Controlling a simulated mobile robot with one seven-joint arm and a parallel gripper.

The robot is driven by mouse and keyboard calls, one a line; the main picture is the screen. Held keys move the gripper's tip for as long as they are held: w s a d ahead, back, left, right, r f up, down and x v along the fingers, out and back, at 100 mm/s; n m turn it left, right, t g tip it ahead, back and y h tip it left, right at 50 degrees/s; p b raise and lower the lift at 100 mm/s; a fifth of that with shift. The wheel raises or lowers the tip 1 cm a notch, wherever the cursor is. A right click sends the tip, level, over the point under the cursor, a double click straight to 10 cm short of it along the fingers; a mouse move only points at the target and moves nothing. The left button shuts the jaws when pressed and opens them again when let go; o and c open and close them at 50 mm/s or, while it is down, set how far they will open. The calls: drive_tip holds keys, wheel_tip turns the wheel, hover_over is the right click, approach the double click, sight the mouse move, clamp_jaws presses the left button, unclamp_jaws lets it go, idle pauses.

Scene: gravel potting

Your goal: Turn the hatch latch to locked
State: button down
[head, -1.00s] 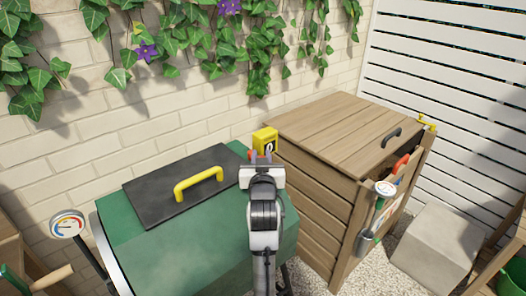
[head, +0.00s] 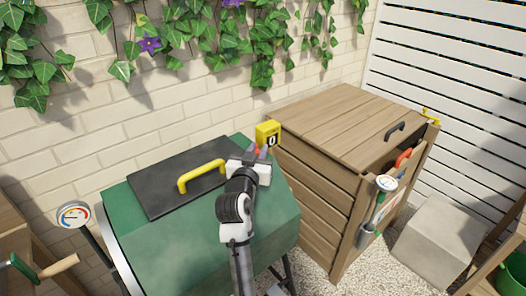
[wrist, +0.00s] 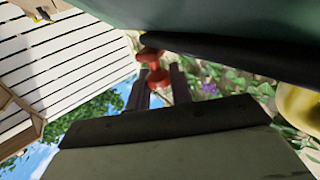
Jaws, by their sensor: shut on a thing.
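The hatch is a dark flat lid (head: 165,185) with a yellow handle (head: 203,176), lying closed on the green drum (head: 190,245). The red latch (wrist: 153,62) is at the lid's edge in the wrist view, with its knob between my two fingers. My gripper (head: 259,153) is at the lid's right end in the head view, shut on the latch. The fingers and wrist hide most of the latch there, so its locked or unlocked position cannot be told. The lid (wrist: 225,50) and handle (wrist: 300,105) also show in the wrist view.
A yellow box with a digit (head: 268,133) stands just beyond my gripper. Another gauge (head: 73,216) is at left. A brick wall with ivy stands behind.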

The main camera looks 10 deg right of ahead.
drive_tip(key=shift+a, duration=0.1)
drive_tip(key=c, duration=1.3)
unclamp_jaws()
drive_tip(key=b+v, duration=0.3)
drive_tip(key=v, duration=1)
drive_tip(key=shift+s+a+b, duration=0.15)
drive_tip(key=shift+s+b, duration=0.2)
